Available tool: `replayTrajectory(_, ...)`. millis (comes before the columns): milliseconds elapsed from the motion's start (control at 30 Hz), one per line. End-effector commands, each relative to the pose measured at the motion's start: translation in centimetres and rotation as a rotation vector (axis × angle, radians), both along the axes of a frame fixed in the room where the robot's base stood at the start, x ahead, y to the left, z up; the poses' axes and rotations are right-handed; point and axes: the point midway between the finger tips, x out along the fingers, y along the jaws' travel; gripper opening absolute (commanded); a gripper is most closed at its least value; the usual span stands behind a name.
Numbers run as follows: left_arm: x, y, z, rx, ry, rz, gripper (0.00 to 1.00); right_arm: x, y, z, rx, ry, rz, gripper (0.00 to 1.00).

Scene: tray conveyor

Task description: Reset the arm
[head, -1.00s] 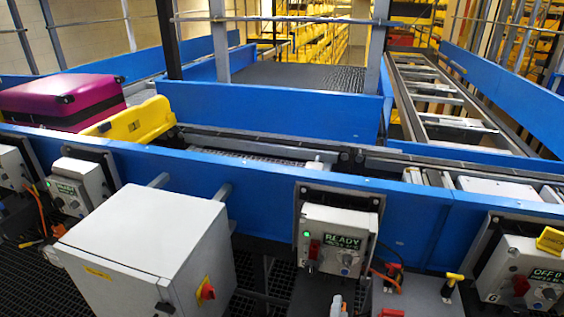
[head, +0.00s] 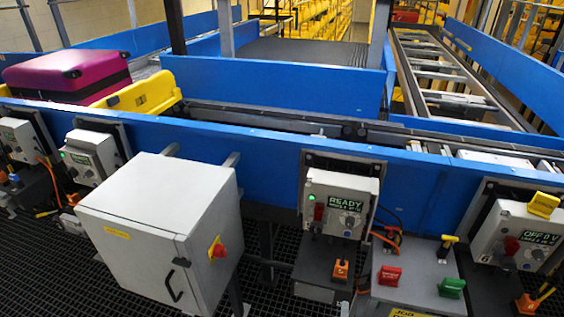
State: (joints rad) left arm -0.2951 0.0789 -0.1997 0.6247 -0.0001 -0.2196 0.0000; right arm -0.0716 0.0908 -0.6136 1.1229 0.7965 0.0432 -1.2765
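Neither of my arms nor grippers shows in the head view. In front of me is the tray conveyor with its long blue side rail (head: 270,160). A magenta suitcase (head: 65,72) lies in a yellow tray (head: 135,95) on the conveyor at the left. A grey control box (head: 340,205) with a lit READY display and a green light is mounted below the rail near the middle. Another control box (head: 90,155) stands at the left.
A large grey cabinet (head: 145,215) with a red knob (head: 217,250) stands in front of the rail. A grey panel (head: 425,285) carries a red block (head: 389,275) and a green block (head: 451,287). Dark grating (head: 60,275) forms the floor. Yellow racks (head: 325,20) stand far behind.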

Motion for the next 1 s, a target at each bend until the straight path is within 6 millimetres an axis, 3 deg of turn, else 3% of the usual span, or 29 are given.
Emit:
replayTrajectory(167,-0.7,0.1,-0.3,0.001,0.011,0.000,0.78,-3.9,-1.6,-6.9,0.188,0.139,-0.062,0.50)
replayTrajectory(267,-1.0,0.1,-0.5,0.001,0.015,0.000,0.78,-7.5,-2.8,-11.6,0.332,0.244,-0.136,0.50)
replayTrajectory(400,-0.9,0.1,-0.7,0.002,0.014,0.000,0.78,-15.4,-4.5,-18.9,0.574,0.425,-0.317,0.50)
replayTrajectory(533,-0.9,0.1,-0.9,0.002,0.014,0.000,0.78,-23.8,-5.5,-24.0,0.776,0.577,-0.538,0.50)
replayTrajectory(700,-0.8,0.1,-1.1,0.002,0.013,0.000,0.78,-33.3,-5.9,-27.5,0.963,0.714,-0.821,0.50)
replayTrajectory(800,-0.7,0.1,-1.1,0.001,0.011,0.000,0.78,-36.9,-5.8,-28.4,1.023,0.757,-0.937,0.50)
replayTrajectory(900,-0.6,0.0,-1.1,0.001,0.009,0.000,0.78,-38.8,-5.6,-28.7,1.055,0.780,-1.001,0.50)
replayTrajectory(1000,-0.6,0.0,-1.1,0.001,0.009,0.000,0.78,-39.1,-5.6,-28.7,1.061,0.784,-1.013,0.50)
